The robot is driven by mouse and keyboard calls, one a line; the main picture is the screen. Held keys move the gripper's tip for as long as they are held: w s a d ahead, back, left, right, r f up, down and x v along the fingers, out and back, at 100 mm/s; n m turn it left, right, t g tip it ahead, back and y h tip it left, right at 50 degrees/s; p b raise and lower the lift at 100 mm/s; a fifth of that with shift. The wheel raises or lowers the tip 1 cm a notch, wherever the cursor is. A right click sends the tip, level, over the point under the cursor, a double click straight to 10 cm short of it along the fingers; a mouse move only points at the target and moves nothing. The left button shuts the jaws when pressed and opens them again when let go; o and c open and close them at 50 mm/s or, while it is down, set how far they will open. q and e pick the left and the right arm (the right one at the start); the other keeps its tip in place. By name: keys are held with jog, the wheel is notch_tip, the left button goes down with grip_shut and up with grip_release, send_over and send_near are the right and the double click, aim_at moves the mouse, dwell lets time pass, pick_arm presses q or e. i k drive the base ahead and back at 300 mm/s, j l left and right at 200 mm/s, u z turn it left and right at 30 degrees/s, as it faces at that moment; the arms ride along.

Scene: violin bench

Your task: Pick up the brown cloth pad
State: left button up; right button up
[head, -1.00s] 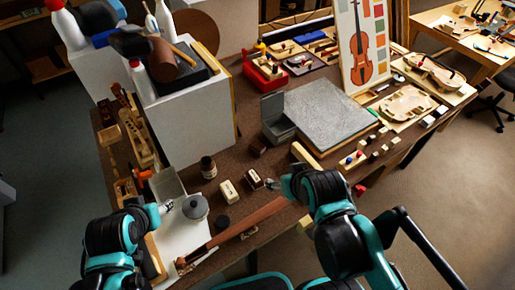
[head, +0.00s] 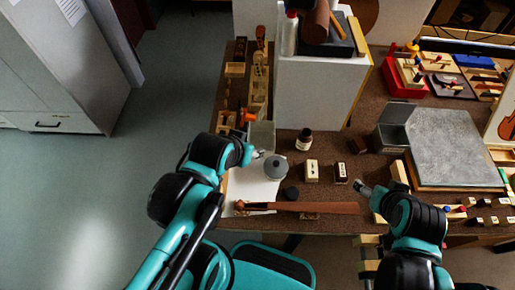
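A small dark brown block-like piece (head: 358,146) lies on the bench beside the open grey box. A second brown piece with a pale top (head: 341,173) lies nearer the front. I cannot tell which of them, if either, is the brown cloth pad. My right gripper (head: 361,186) is just right of and in front of the pale-topped piece, apparently apart from it. My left gripper (head: 257,154) is beside the round grey lidded pot (head: 276,168), over the left part of the bench. Both gripper tips are too small to show whether they are open or shut.
A cream block (head: 312,171) and a dark bottle (head: 304,140) stand near the middle. A long brown wooden neck (head: 310,208) lies along the front edge. A grey slab (head: 455,150) is at right, an open grey box (head: 393,128) beside it. A white block stand (head: 318,95) rises behind.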

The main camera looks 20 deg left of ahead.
aim_at(358, 145)
jog(key=l+u, duration=0.35)
jog(key=k+l+u, duration=0.1)
jog(key=l+u, duration=0.25)
jog(key=j, duration=0.1)
